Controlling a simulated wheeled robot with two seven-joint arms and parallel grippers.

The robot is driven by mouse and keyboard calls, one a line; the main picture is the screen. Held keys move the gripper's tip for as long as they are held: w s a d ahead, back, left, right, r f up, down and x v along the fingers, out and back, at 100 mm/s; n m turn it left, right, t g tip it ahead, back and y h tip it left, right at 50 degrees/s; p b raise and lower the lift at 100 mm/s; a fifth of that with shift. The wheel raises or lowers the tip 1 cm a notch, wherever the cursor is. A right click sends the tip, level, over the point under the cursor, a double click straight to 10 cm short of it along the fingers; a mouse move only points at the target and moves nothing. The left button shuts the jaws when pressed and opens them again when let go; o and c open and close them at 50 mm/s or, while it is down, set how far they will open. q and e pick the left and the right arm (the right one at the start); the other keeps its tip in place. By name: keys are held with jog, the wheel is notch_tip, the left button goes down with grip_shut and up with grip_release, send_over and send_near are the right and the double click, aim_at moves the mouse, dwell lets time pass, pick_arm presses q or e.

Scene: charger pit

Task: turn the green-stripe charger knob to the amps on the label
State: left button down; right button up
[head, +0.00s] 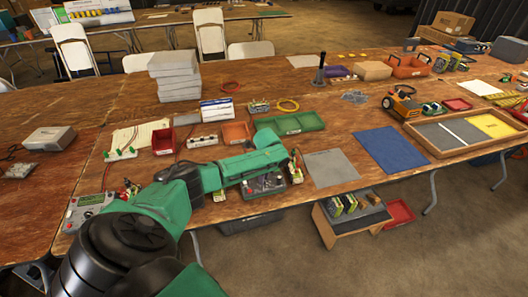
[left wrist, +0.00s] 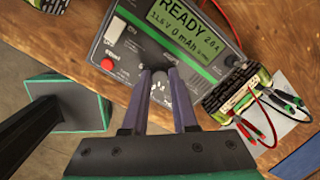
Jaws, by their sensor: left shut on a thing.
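A battery pack (left wrist: 238,92) with a pale label lies right of the charger; the label is too small to read. In the head view my left arm reaches over the charger (head: 268,186) and covers its rear. My right gripper is in neither view.
Another charger (head: 88,207) stands at the left table edge. A grey mat (head: 330,168) and a blue mat (head: 391,148) lie to the right. A green tray (head: 290,123) and an orange tray (head: 236,132) stand behind. Red and black leads (left wrist: 262,115) cross by the battery.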

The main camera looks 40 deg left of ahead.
aim_at(266, 189)
pick_arm(q)
jog(key=shift+m, duration=1.2)
jog(key=c, duration=0.7)
grip_release()
jog(key=r, duration=0.4)
jog(key=s+d+r, duration=0.1)
jog(key=r, duration=0.4)
jog(key=d+r, duration=0.1)
jog(key=r, duration=0.4)
jog(key=shift+s+d+r, duration=0.1)
jog(key=shift+s+r, duration=0.05)
jog(key=shift+s, duration=0.1)
